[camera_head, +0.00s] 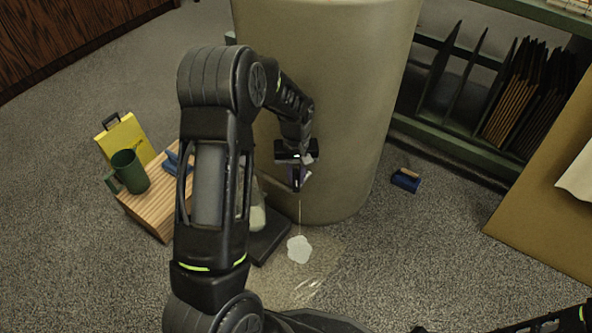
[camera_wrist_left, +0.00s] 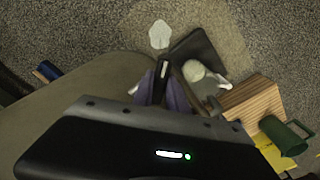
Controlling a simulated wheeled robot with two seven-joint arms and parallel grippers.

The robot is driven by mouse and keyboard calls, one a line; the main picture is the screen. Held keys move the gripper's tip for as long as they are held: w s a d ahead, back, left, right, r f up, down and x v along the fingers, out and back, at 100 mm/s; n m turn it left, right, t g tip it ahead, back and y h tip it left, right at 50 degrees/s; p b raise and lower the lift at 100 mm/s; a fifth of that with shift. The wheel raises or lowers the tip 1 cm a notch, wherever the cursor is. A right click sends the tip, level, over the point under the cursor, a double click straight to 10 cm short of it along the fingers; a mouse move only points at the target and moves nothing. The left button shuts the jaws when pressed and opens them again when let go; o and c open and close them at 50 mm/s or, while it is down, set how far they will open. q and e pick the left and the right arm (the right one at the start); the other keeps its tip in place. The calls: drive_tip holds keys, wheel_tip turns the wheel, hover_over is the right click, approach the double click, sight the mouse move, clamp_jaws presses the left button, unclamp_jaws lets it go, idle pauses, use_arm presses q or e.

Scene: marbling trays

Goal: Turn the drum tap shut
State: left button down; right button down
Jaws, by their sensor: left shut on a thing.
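The large beige drum (camera_head: 340,120) stands upright on the carpet, and its curved wall also shows in the wrist view (camera_wrist_left: 60,115). My left gripper (camera_head: 299,178) is low at the drum's front, shut on the drum tap. The tap is mostly hidden by the gripper; a narrow dark part, seemingly its handle (camera_wrist_left: 161,72), shows between the purplish fingers in the wrist view. A thin pale stream (camera_head: 299,212) runs down below the gripper to a white patch (camera_head: 299,250) on the wet floor. I cannot tell the handle's exact angle.
A dark flat tray (camera_head: 270,240) with a pale container (camera_head: 257,216) lies left of the patch. A slatted wooden crate (camera_head: 150,213) carries a green mug (camera_head: 130,172); a yellow bag (camera_head: 124,138) is behind. A blue brush (camera_head: 406,180) lies right of the drum, near a green rack (camera_head: 440,136).

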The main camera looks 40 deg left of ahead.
sight(296, 177)
use_arm(q)
drive_tip(key=n+p, duration=0.4)
drive_tip(key=n, duration=0.1)
drive_tip(key=shift+r+n, duration=0.2)
drive_tip(key=shift+n, duration=0.1)
drive_tip(key=n+p, duration=0.2)
drive_tip(key=n, duration=0.1)
drive_tip(key=shift+f+n+p, duration=0.15)
drive_tip(key=shift+n+p, duration=0.3)
drive_tip(key=shift+n, duration=0.45)
use_arm(e)
wheel_tip(296, 177, up, 8)
drive_tip(key=s, duration=0.1)
drive_tip(key=shift+s+a+f, duration=0.15)
drive_tip(key=shift+s+a, duration=0.15)
drive_tip(key=shift+a, duration=0.1)
use_arm(q)
drive_tip(key=c, duration=1.3)
unclamp_jaws()
wheel_tip(296, 177, up, 8)
drive_tip(key=p, duration=0.2)
drive_tip(key=shift+f+p, duration=0.15)
drive_tip(key=shift+p, duration=0.15)
use_arm(e)
drive_tip(key=r, duration=0.2)
drive_tip(key=shift+s+a+r+g, duration=0.3)
drive_tip(key=shift+s+a, duration=0.05)
